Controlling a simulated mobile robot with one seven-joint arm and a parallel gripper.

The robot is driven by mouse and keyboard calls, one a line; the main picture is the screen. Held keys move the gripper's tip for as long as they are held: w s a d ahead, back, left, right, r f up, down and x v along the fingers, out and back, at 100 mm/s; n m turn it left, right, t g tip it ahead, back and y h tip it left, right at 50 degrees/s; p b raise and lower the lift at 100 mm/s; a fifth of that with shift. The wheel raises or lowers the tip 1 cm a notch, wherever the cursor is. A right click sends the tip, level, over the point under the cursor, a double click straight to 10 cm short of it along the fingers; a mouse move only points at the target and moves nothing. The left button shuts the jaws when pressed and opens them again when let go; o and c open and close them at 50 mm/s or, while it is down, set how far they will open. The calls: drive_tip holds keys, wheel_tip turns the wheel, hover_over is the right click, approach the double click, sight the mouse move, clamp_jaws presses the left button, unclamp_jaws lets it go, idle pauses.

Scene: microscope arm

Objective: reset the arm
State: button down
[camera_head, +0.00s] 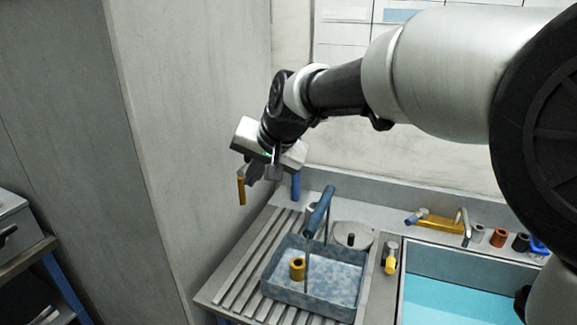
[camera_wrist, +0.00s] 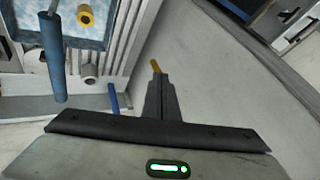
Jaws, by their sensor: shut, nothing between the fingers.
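My gripper (camera_head: 241,192) hangs in the air at the end of my raised arm, in front of the pale wall panel and left of the sink counter. It is shut, with an ochre piece at its tip and nothing seen held between the fingers. In the wrist view my gripper (camera_wrist: 156,72) points away from the camera toward the plain grey panel, its fingers together. It is apart from everything on the counter.
A grey-blue tray (camera_head: 315,296) with a yellow ring (camera_head: 297,268) stands on the slatted drainer (camera_head: 240,275). A blue-handled tool (camera_head: 319,212) rises over it. The sink (camera_head: 455,303), tap (camera_head: 440,223) and several small cylinders are right. A cabinet (camera_head: 18,228) stands far left.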

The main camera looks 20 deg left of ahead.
drive_tip(key=s+d+r+m+t+h, duration=0.1)
drive_tip(key=s+d+r+h, duration=0.1)
drive_tip(key=d, duration=1.1)
drive_tip(key=s+d+r+t+h, duration=0.1)
drive_tip(key=d, duration=1.2)
drive_tip(key=s+d+f+m+h, duration=0.1)
drive_tip(key=s+d+f, duration=0.1)
drive_tip(key=s+d, duration=0.5)
drive_tip(key=s+d+f+h, duration=0.2)
drive_tip(key=s+d+f, duration=0.1)
drive_tip(key=s+d, duration=0.4)
drive_tip(key=d, duration=0.3)
drive_tip(key=shift+s+d+m, duration=0.35)
drive_tip(key=shift+s+m, duration=0.05)
